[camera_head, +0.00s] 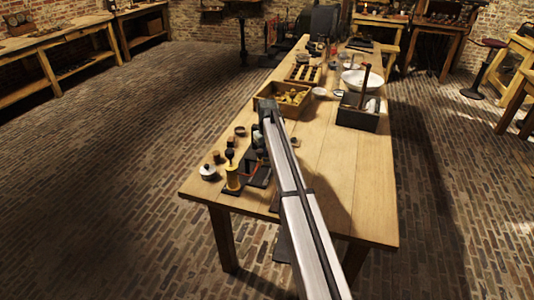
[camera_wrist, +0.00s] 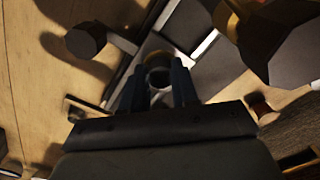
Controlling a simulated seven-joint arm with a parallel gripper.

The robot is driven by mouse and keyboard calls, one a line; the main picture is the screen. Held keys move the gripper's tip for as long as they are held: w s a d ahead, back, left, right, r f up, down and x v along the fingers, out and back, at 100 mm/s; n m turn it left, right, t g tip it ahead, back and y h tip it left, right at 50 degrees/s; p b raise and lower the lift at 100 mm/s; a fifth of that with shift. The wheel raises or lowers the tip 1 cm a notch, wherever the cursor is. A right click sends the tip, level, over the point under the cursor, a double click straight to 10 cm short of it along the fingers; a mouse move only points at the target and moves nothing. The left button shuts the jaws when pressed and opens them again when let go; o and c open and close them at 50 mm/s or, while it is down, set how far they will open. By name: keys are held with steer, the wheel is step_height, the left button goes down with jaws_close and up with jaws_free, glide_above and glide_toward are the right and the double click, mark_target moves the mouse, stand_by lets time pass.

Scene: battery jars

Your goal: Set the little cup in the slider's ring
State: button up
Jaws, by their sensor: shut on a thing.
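In the wrist view my gripper (camera_wrist: 160,68) has its two dark fingers on either side of a small round cup (camera_wrist: 158,78), whose open mouth shows between them. A dark apparatus with pale edges (camera_wrist: 205,70) lies beneath and around the cup; I take it for the slider's base. I cannot pick out the slider's ring, or tell whether the cup touches it. In the head view the dark base (camera_head: 257,176) with a red part stands near the table's front left. My gripper (camera_head: 258,138) is mostly hidden behind my arm there, and the cup cannot be seen.
A yellow column with a black top (camera_head: 232,179) stands close left of the base. A small white-and-dark pot (camera_head: 207,172) and a brown dish (camera_head: 240,131) are nearby. A wooden tray (camera_head: 262,101), a dark box (camera_head: 357,122) and a white bowl (camera_head: 375,80) are farther back. The table's right front is clear.

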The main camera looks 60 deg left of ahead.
steer(key=shift+f, duration=0.15)
steer(key=o, duration=0.7)
steer(key=shift+o, duration=0.2)
step_height(320, 180, up, 11)
stand_by(1.0)
stand_by(0.5)
